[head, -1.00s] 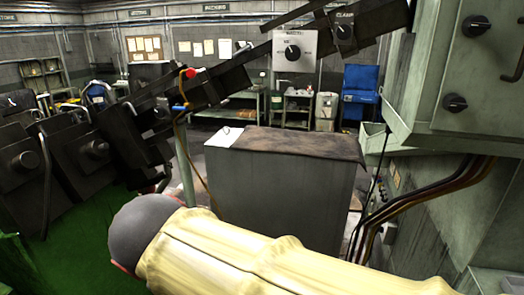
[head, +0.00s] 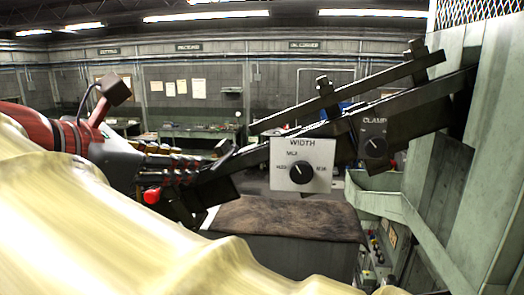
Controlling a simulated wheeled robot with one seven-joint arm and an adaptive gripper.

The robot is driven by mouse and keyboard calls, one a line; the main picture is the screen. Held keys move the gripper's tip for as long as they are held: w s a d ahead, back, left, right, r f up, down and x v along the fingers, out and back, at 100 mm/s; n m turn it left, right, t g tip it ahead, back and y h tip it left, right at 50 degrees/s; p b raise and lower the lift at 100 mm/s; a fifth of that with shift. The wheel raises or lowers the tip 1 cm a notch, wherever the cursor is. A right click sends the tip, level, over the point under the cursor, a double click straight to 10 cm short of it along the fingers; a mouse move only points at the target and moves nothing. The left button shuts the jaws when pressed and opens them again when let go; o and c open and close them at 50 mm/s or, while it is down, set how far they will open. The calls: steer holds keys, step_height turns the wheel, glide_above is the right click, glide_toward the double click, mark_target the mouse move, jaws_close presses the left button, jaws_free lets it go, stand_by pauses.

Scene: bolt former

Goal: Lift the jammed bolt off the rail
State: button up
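The rail (head: 425,92) is a dark sloping bar, rising from lower left to upper right in the head view. A thinner dark bar (head: 345,93) runs above it on posts. My gripper (head: 222,160) is at the rail's lower left end, with dark fingers pointing right. The fingers overlap the dark rail parts, so I cannot tell whether they are open, shut or touching anything. I cannot make out the jammed bolt; it may be hidden by the gripper or blend into the dark metal.
A white WIDTH panel (head: 285,181) with a black knob hangs at the rail's front. A CLAMP knob (head: 376,147) is right of it. A red knob (head: 152,195) is below my gripper. A brown-topped grey cabinet (head: 290,218) stands below. A green-grey machine housing (head: 480,170) closes the right side.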

mark_target(215, 165)
steer(key=shift+n, duration=0.6)
steer(key=w+d+f, duration=0.1)
steer(key=w+d+p, duration=0.1)
steer(key=w, duration=0.1)
steer(key=w+d+f+p, duration=0.1)
steer(key=w, duration=0.1)
steer(key=shift+w+d+f, duration=0.15)
steer(key=shift+d+f, duration=0.15)
steer(key=shift+d, duration=0.1)
steer(key=shift+w+f, duration=0.2)
steer(key=shift+w, duration=0.1)
steer(key=shift+s, duration=0.1)
steer(key=c, duration=0.4)
steer(key=c, duration=0.3)
jaws_close()
